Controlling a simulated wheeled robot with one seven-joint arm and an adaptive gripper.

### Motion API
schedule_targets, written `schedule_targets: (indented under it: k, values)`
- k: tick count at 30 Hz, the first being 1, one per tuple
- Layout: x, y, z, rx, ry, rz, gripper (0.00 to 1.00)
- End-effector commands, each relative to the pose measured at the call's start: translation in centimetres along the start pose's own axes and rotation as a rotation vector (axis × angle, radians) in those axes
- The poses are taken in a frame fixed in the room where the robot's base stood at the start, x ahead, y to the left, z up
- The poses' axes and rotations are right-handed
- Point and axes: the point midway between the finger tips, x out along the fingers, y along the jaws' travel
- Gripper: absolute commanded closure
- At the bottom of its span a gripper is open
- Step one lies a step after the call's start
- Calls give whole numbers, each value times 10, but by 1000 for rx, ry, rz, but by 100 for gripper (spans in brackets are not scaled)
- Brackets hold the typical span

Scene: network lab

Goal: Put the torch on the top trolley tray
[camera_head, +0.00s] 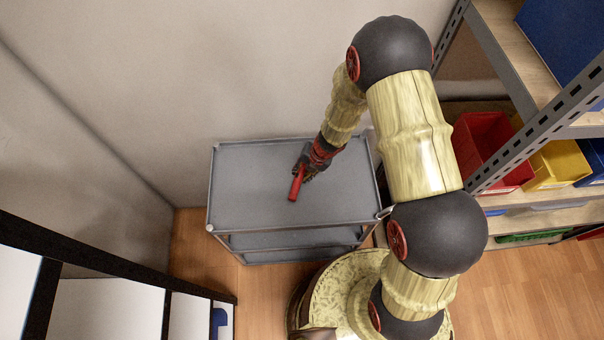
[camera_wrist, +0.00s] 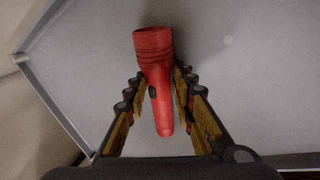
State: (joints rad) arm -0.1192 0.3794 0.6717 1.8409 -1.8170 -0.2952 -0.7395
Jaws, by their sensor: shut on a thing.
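The red torch (camera_wrist: 159,85) is between the fingers of my gripper (camera_wrist: 161,88) in the wrist view, its wide head pointing away from the palm. In the head view the torch (camera_head: 296,184) shows at the tip of my gripper (camera_head: 305,172), over the top trolley tray (camera_head: 245,190). My gripper is shut on the torch. The grey top tray is otherwise bare, and its surface and rim (camera_wrist: 68,112) fill the wrist view behind the torch. I cannot tell whether the torch touches the tray.
The trolley has lower shelves (camera_head: 290,240) and stands against the wall. A shelving unit with a red bin (camera_head: 485,145), a yellow bin (camera_head: 555,165) and blue bins stands at the right. A black-framed white panel (camera_head: 105,305) is at the lower left. Most of the tray is clear.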

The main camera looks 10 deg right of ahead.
Motion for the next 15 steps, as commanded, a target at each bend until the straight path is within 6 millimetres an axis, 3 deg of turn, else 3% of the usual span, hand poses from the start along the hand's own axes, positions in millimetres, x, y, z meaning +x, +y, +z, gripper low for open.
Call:
schedule_targets:
  k: [10, 11, 15]
  values:
    - [2, 0, 1, 0, -2, 2, 100]
    - [2, 0, 1, 0, -2, 1, 74]
    - [2, 0, 1, 0, -2, 1, 66]
